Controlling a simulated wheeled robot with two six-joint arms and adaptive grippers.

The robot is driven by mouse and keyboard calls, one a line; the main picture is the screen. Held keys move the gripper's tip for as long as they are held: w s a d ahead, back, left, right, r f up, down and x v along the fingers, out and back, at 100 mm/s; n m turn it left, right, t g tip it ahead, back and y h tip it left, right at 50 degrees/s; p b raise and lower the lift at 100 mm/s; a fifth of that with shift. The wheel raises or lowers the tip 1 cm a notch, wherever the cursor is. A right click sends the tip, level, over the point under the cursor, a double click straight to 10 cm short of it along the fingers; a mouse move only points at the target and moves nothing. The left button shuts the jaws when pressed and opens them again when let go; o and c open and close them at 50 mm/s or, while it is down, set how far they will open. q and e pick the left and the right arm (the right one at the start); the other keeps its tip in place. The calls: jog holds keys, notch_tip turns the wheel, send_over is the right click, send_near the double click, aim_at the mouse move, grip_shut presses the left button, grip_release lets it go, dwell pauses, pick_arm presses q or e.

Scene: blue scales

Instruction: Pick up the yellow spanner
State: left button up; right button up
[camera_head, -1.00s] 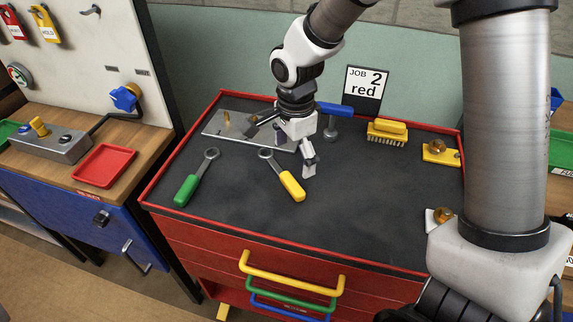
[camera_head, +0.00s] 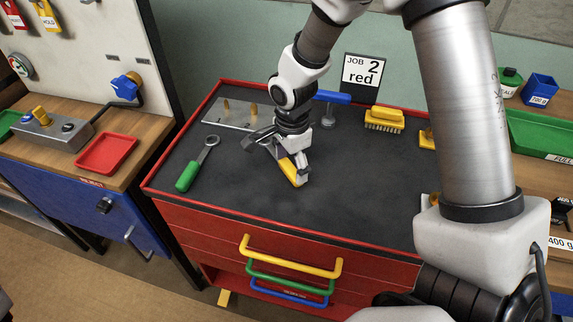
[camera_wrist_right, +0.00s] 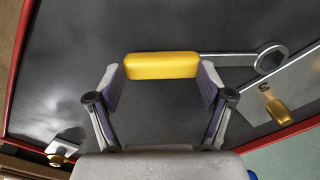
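The yellow spanner (camera_head: 289,170) lies on the dark top of the red cabinet, its ring end hidden behind my right gripper in the head view. In the right wrist view its yellow handle (camera_wrist_right: 162,66) lies crosswise, with the grey shaft and ring end (camera_wrist_right: 268,58) pointing right. My right gripper (camera_head: 276,162) is low over the spanner. Its two fingers (camera_wrist_right: 162,82) are spread wide near the two ends of the handle, and contact cannot be made out. My left gripper is not in view.
A green-handled spanner (camera_head: 198,164) lies to the left. Behind stand a metal plate with pegs (camera_head: 222,113), a blue-handled item (camera_head: 331,97), a yellow brush (camera_head: 384,119) and a "JOB 2 red" sign (camera_head: 362,76).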

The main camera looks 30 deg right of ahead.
jog(key=shift+o, duration=0.4)
jog(key=shift+s+f, duration=0.1)
jog(key=shift+f, duration=0.35)
jog(key=shift+r+p, duration=0.35)
jog(key=shift+r, duration=0.1)
jog(key=c, duration=0.4)
jog(key=r+p, duration=0.3)
jog(key=shift+w+r, duration=0.25)
grip_shut()
jog(key=a+p, duration=0.2)
jog(key=w+a+p, duration=0.1)
jog(key=shift+a+r+p, duration=0.1)
jog(key=shift+r+p, duration=0.15)
jog(key=shift+p, duration=0.15)
jog(key=w+a+p, duration=0.1)
jog(key=a, duration=0.3)
jog(key=w+a+p, duration=0.1)
jog(key=a, duration=0.3)
jog(key=w+a+p, duration=0.1)
jog(key=w+a, duration=0.1)
jog(key=a, duration=0.2)
jog(key=shift+r+p, duration=0.15)
jog(key=shift+p, duration=0.2)
jog(key=o, duration=1.1)
grip_release()
jog(key=shift+d, duration=0.1)
